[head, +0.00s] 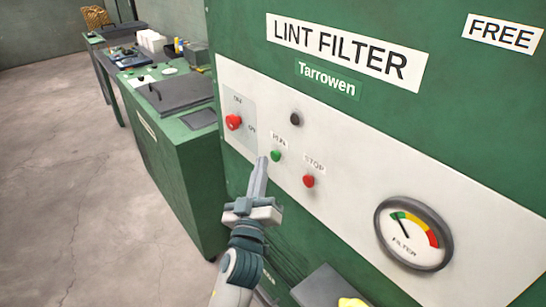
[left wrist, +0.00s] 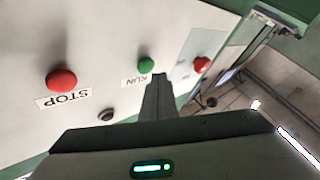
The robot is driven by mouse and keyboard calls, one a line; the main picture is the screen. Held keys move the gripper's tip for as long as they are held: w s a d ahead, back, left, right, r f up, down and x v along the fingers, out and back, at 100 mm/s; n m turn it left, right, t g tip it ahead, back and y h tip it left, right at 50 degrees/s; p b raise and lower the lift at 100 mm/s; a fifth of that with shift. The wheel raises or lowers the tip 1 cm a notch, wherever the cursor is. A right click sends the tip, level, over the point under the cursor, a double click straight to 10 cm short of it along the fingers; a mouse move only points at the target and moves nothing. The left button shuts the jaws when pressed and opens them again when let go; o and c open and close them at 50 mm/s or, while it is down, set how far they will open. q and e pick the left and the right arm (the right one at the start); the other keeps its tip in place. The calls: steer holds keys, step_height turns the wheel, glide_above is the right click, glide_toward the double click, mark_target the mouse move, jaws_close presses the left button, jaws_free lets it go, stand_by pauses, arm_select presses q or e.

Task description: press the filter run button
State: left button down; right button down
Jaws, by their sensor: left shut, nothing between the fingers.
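The green RUN button (head: 276,156) is on the white panel of the green lint filter cabinet (head: 235,30), under its RUN label. My left gripper (head: 262,162) is shut and empty, its fingertips just left of the button in the head view. In the left wrist view the RUN button (left wrist: 147,65) shows just above the fingertips (left wrist: 158,78). I cannot tell whether the fingertips touch the panel. The red STOP button (head: 309,181) is to the right and lower; in the left wrist view the STOP button (left wrist: 61,80) is at left. My right gripper is not in view.
A red OFF/ON switch (head: 233,122) is left of the RUN button. A dark round lamp or knob (head: 295,119) is above it. A filter gauge (head: 412,233) is at right. A green bench (head: 175,150) stands left, with open concrete floor (head: 60,170) beyond.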

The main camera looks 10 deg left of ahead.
arm_select(q)
steer(key=shift+w+d, duration=0.15)
steer(key=shift+w+d, duration=0.15)
stand_by(0.4)
stand_by(0.3)
